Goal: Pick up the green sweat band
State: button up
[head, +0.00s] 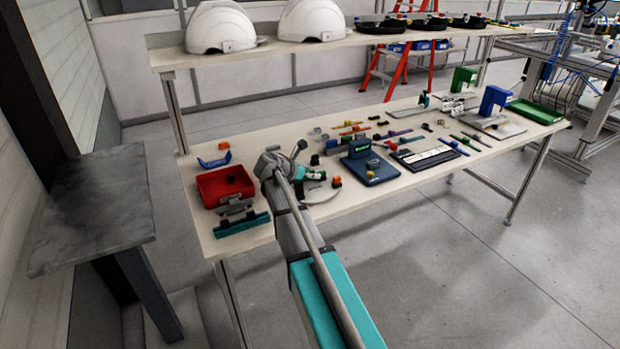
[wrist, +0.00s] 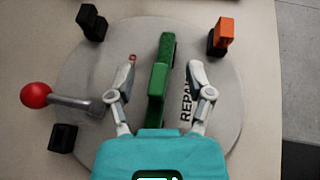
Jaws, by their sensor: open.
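The green sweat band (wrist: 163,65) shows in the wrist view as a long, narrow green piece on a grey round plate (wrist: 85,65) with dark lettering. My gripper (wrist: 160,72) is open, with one finger on each side of the band. A gap shows between the band and each finger. The band's near end reaches towards my teal gripper body. In the head view, my arm reaches over the near left part of the table and largely covers the plate (head: 322,194); I cannot clearly make out the band there.
Around the plate are an orange block (wrist: 225,33), black blocks (wrist: 92,22) and a lever with a red ball (wrist: 36,94). A red bin (head: 225,187) stands left of my arm, a blue stand (head: 369,168) right. White helmets (head: 220,28) sit on the shelf above.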

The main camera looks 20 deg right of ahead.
grip_shut()
jog(key=shift+r, duration=0.1)
dwell(0.6)
notch_tip(320, 180, up, 2)
jog(key=shift+r+p, duration=0.1)
jog(key=shift+p, duration=1.1)
jog(key=s+r+p, duration=1)
jog(key=s, duration=0.4)
jog(key=shift+d+r+p, duration=0.15)
jog(key=shift+r+p, duration=0.15)
